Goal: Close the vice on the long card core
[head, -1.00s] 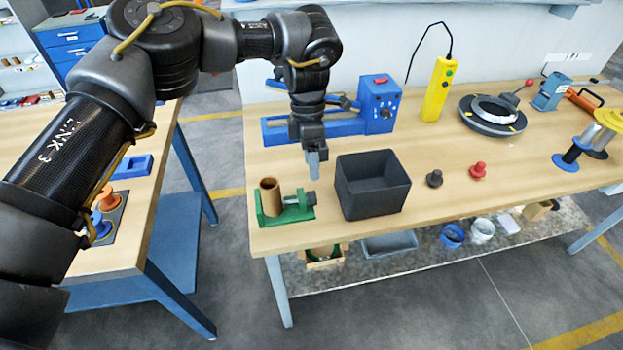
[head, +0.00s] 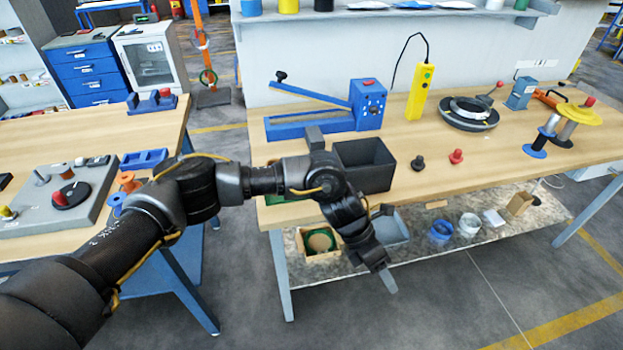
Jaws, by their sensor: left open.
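The green vice (head: 273,199) is mostly hidden behind my left arm at the near left corner of the right-hand bench; only a bit of green shows. The card core, a brown tube standing in the vice a second ago, is hidden now. My left gripper (head: 376,261) hangs in front of the bench's front edge, below the bench top, to the right of the vice and apart from it. It is open and holds nothing that I can see; its fingers are dark and hard to make out. My right gripper is not in view.
A black bin (head: 366,168) stands right behind my left arm. A blue winding machine (head: 366,105), a black knob (head: 417,163) and a red knob (head: 456,156) are on the bench. A lower shelf (head: 300,277) holds several containers. The floor in front is clear.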

